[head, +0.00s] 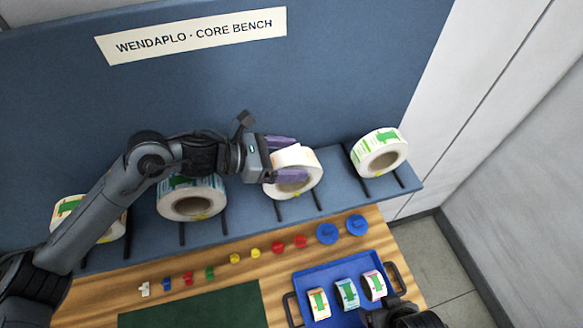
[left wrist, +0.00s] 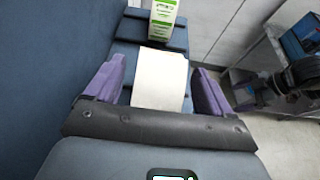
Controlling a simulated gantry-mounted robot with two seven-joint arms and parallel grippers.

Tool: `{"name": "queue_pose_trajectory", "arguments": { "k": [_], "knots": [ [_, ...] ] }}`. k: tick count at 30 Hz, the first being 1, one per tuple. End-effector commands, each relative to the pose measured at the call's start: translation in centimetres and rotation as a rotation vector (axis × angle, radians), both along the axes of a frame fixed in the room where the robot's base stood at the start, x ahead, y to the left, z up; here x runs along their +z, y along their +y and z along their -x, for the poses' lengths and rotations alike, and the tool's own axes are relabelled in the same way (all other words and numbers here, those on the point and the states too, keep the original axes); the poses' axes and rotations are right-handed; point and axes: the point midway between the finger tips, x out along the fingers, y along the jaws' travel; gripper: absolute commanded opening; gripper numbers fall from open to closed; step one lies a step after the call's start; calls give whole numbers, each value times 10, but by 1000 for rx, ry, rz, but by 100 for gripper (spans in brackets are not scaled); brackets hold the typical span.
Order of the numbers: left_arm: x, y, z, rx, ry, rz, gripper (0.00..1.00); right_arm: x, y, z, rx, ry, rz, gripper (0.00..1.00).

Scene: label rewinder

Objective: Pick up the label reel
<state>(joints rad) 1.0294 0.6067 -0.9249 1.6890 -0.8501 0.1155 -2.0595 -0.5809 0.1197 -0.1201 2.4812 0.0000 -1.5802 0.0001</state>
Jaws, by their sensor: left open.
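Several label reels stand on the blue shelf (head: 240,222). My left gripper (head: 288,158) is at the third reel from the left (head: 294,180), with its purple fingers on either side of it. The left wrist view shows this reel's white face (left wrist: 160,80) between the two open fingers (left wrist: 155,88), with gaps on both sides. A green-and-white reel (head: 380,152) stands to the right; it also shows in the left wrist view (left wrist: 163,18). Another reel (head: 192,200) stands to the left, partly behind my arm. My right gripper (head: 402,315) is cut off at the bottom edge, its jaws unclear.
A blue tray (head: 300,281) with black handles holds small label rolls (head: 346,294) on the wooden bench. Several coloured plugs and two blue discs (head: 327,233) lie in a row before the shelf. A dark green mat (head: 195,311) lies at the front. The blue back panel rises behind the reels.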

Motion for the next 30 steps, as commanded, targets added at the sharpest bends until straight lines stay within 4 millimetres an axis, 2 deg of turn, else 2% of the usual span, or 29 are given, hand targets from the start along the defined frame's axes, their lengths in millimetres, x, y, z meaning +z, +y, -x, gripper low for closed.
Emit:
{"name": "queue_pose_trajectory", "arguments": {
  "k": [4,11,27,30],
  "knots": [
    [-3,-7,-2,0,1,-1,83,4,0,0,1,-1,1,83],
    [-4,-7,-2,1,0,-1,81,3,0,0,1,0,1,83],
    [-4,-7,-2,1,0,0,0,3,0,0,1,0,1,83],
    [-4,-7,-2,1,0,0,0,3,0,0,1,0,1,83]
  ]
}}
